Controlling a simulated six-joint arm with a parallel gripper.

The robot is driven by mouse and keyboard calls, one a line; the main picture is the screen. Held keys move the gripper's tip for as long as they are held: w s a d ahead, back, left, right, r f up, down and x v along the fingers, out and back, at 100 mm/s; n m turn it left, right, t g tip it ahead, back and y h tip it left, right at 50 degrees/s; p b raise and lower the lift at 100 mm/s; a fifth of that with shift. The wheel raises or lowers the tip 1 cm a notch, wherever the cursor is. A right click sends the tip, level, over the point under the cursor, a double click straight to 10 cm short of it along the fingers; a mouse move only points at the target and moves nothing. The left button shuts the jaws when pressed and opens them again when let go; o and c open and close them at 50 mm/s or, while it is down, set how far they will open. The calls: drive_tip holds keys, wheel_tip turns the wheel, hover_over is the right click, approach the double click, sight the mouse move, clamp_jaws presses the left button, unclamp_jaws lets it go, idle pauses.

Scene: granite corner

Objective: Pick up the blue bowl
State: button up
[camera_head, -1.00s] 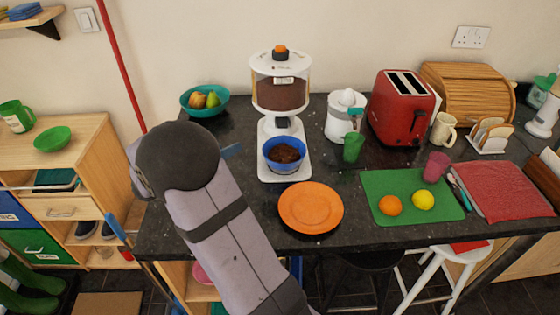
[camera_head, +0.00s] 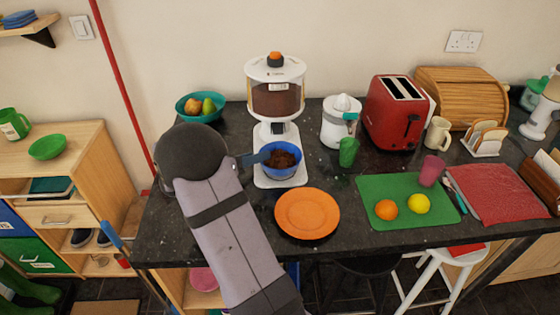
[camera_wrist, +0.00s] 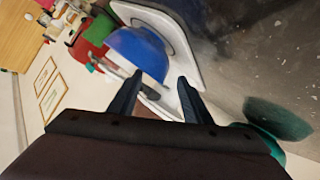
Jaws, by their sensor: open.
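The blue bowl (camera_head: 282,168) stands upright on the white base of the cereal dispenser, under its spout, with brown contents inside. In the wrist view the blue bowl (camera_wrist: 140,52) is just beyond the fingertips, near the top middle. My gripper (camera_head: 264,157) is at the bowl's left side in the head view, close to its rim; I cannot tell whether it touches. In the wrist view my gripper (camera_wrist: 160,82) has its two dark fingers spread apart with nothing between them. My arm's wrist hides part of the counter to the left.
The dispenser (camera_head: 275,95) rises directly behind and above the bowl. An orange plate (camera_head: 307,213) lies in front, and a green cup (camera_head: 348,152) and white juicer (camera_head: 338,128) stand to the right. A teal fruit bowl (camera_head: 187,104) is at the back left.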

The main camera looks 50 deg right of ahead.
sight(280, 162)
drive_tip(key=shift+d, duration=0.15)
drive_tip(key=shift+p+x, duration=0.5)
drive_tip(key=shift+x, duration=2.4)
clamp_jaws()
